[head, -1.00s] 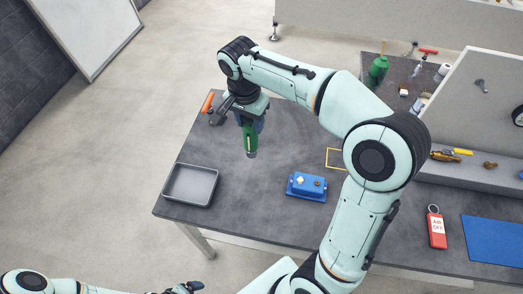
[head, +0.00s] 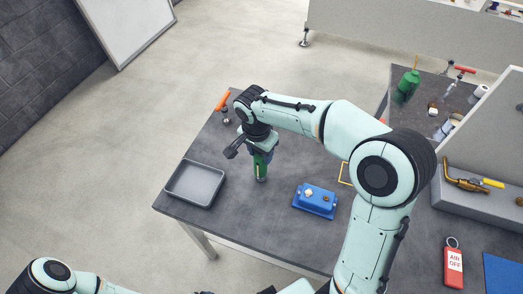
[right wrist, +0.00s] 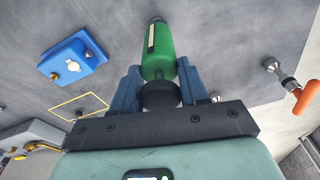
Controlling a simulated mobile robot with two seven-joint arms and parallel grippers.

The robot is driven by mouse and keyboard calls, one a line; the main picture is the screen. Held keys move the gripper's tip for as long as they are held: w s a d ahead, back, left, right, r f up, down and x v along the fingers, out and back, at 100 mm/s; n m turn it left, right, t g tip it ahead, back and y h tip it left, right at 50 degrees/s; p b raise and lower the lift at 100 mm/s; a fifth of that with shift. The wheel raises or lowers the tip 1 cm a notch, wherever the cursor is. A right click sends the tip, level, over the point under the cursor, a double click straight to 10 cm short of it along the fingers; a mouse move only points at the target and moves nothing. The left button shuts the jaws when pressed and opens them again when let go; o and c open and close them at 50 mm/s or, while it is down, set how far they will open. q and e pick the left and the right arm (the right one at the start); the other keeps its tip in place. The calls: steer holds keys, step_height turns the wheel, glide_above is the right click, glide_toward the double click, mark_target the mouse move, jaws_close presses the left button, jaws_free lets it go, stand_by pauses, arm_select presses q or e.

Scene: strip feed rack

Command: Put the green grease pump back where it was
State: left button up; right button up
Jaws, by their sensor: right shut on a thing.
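The green grease pump (head: 261,166) is a green cylinder with a dark end and a pale label strip. My right gripper (head: 260,153) is shut on it and holds it upright over the left part of the dark table. In the right wrist view the pump (right wrist: 158,50) lies between the two blue fingers of the gripper (right wrist: 160,85). I cannot tell whether its lower end touches the table. A yellow outlined square (right wrist: 80,107) on the table is empty in the right wrist view; in the head view my right arm partly covers it. My left gripper is out of view.
A grey tray (head: 168,189) stands front left of the pump. A blue block (head: 316,202) with small fittings is to its right. An orange-handled fitting (head: 222,101) is at the back left edge. A green can with a spout (head: 408,85) stands at the back right.

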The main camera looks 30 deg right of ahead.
steer(key=shift+w+a, duration=0.3)
steer(key=shift+f, duration=0.1)
steer(key=o, duration=1.1)
steer(key=shift+s+d, duration=0.1)
steer(key=shift+c, duration=0.2)
steer(key=shift+o, duration=0.3)
steer(key=shift+s, duration=0.1)
